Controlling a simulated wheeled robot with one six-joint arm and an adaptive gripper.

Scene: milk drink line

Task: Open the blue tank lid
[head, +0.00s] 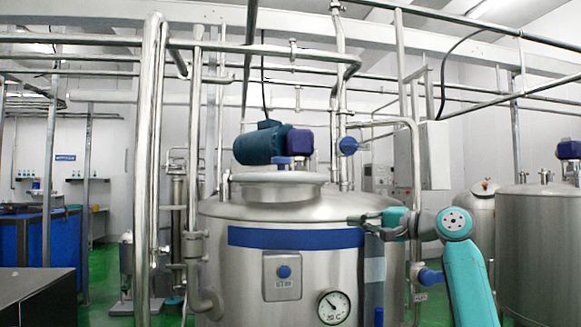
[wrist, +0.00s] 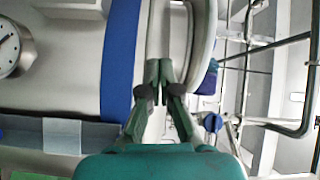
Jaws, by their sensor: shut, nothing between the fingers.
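The steel tank (head: 250,262) with the blue band (head: 300,238) stands in the middle of the head view. Its round grey lid (head: 275,178) sits flat and closed on the raised neck on top. My gripper (head: 356,220) is at the tank's upper right edge, right of the lid and lower than it. In the wrist view my gripper (wrist: 158,68) is shut and empty, its fingertips close together. The blue band (wrist: 121,55) is left of the fingers there, and the curved lid rim (wrist: 205,45) is to their right. I cannot tell whether the fingertips touch the tank.
A teal motor (head: 262,145) sits above the lid. A round gauge (head: 333,307) and a small panel (head: 283,276) are on the tank's front. Vertical pipes (head: 150,170) stand at the left. Another steel tank (head: 535,245) stands at the right.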

